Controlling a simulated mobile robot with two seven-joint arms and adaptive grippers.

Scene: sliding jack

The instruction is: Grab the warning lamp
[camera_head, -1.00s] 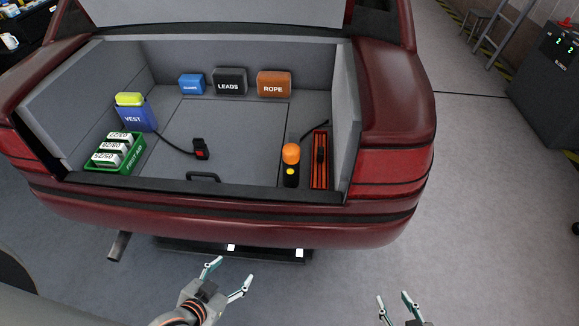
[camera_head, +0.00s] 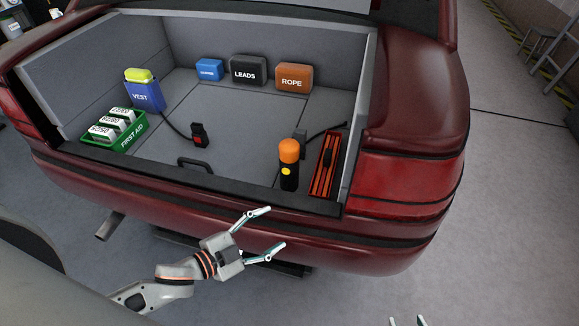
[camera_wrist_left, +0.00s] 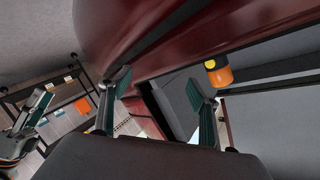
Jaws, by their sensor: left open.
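The warning lamp (camera_head: 288,165) is a black cylinder with an orange dome and a yellow spot. It stands upright near the trunk's front right, left of a red tray. Its orange top also shows in the left wrist view (camera_wrist_left: 217,72), beyond the fingers. My left gripper (camera_head: 268,232) is open and empty, in front of the bumper, below and left of the lamp and apart from it. Its spread fingers also show in the left wrist view (camera_wrist_left: 157,90). Only the fingertips of my right gripper (camera_head: 406,321) show at the bottom edge of the head view.
The trunk's front lip (camera_head: 230,186) and bumper (camera_head: 350,255) lie between my left gripper and the lamp. The red tray (camera_head: 325,165) is close to the lamp's right. A handle (camera_head: 195,164), buckle strap (camera_head: 199,135), first aid tray (camera_head: 114,146) and vest pouch (camera_head: 145,95) are farther left.

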